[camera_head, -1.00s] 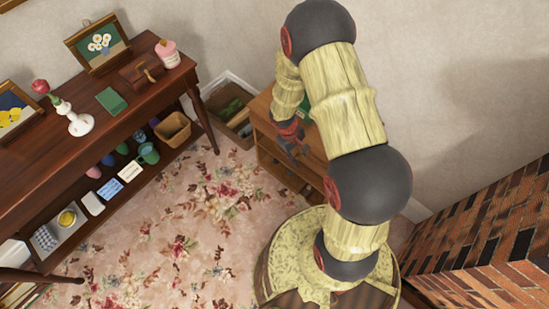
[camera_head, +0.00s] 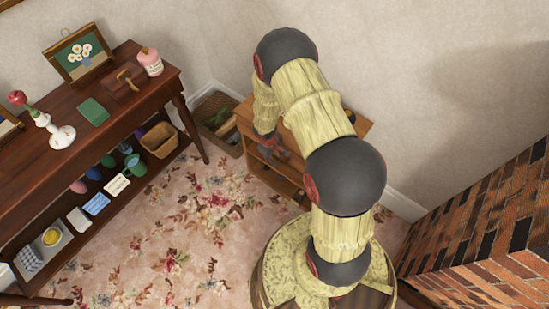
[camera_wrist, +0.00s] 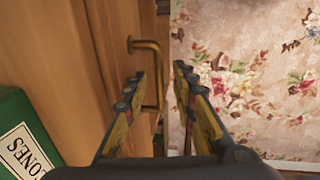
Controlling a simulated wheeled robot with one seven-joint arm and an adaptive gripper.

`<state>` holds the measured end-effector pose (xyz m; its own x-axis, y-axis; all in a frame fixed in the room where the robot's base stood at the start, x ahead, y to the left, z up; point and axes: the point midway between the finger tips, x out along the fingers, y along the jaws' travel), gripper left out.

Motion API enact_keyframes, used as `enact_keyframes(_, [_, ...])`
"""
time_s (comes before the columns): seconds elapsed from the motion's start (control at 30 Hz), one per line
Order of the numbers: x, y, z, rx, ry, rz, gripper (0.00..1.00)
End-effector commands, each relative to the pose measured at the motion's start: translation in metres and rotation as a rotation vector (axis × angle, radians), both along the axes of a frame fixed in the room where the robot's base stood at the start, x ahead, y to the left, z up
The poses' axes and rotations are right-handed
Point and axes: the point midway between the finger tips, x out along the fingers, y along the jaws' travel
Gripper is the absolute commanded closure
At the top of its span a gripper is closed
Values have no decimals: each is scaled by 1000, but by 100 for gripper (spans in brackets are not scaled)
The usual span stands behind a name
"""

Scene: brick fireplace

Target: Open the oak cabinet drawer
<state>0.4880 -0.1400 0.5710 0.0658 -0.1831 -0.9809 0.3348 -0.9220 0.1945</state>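The oak cabinet (camera_head: 247,128) stands against the wall, partly hidden behind my arm. Its wooden face (camera_wrist: 95,60) fills the left part of the wrist view. A brass bar handle (camera_wrist: 159,72) sticks out from that face. My gripper (camera_wrist: 160,72) is open, with one finger on each side of the handle's bar in the picture. I cannot tell whether either finger touches it. In the head view my gripper (camera_head: 270,150) is small and beside the cabinet front. No drawer gap is clearly visible.
A green box (camera_wrist: 24,135) with lettering is at the lower left of the wrist view. A dark wooden console table (camera_head: 60,165) bearing ornaments stands left. A wicker basket (camera_head: 218,115) is beside the cabinet. Brickwork (camera_head: 480,230) rises at right. Open floral carpet (camera_head: 190,225) lies between.

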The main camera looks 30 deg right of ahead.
Motion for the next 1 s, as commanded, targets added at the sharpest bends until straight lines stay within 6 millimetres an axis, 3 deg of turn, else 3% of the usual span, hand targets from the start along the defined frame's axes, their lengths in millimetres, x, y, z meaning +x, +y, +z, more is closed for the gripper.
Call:
enact_keyframes(0.27, [0, 0, -1, 0, -1, 0, 73])
enact_keyframes(0.73, [0, 0, -1, 0, 0, 0, 100])
enact_keyframes(1.0, [0, 0, -1, 0, 0, 0, 100])
